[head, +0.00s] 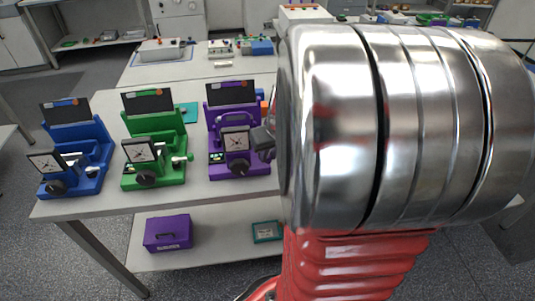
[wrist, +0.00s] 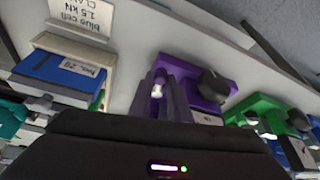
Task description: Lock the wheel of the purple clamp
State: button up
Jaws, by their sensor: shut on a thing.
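The purple clamp (head: 218,170) stands on the white table, between the green clamp and my arm. It has a tilted dark screen, a square dial and a black front knob (head: 237,167). In the wrist view the purple clamp (wrist: 223,93) shows from above, with its black knob (wrist: 213,86). My gripper (head: 263,142) is at the clamp's right side, beside the dial. The dark gripper body fills the bottom of the wrist view.
A green clamp (head: 165,171) and a blue clamp (head: 88,180) stand in a row to the left. A purple box (head: 168,233) is on the lower shelf. In the wrist view a blue block (wrist: 60,72) sits in a pale holder near a label.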

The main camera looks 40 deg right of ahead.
grip_shut()
jog(key=shift+w+a+m, duration=0.1)
jog(key=shift+a+m, duration=0.15)
jog(key=shift+m, duration=0.15)
jog(key=shift+w+a+m+g+h, duration=0.2)
jog(key=shift+a+m+g+h, duration=0.2)
jog(key=shift+m, duration=0.5)
jog(key=o, duration=0.7)
grip_release()
jog(key=shift+r, duration=0.15)
jog(key=v, duration=1.3)
jog(key=shift+a+r, duration=0.15)
jog(key=shift+a, duration=0.1)
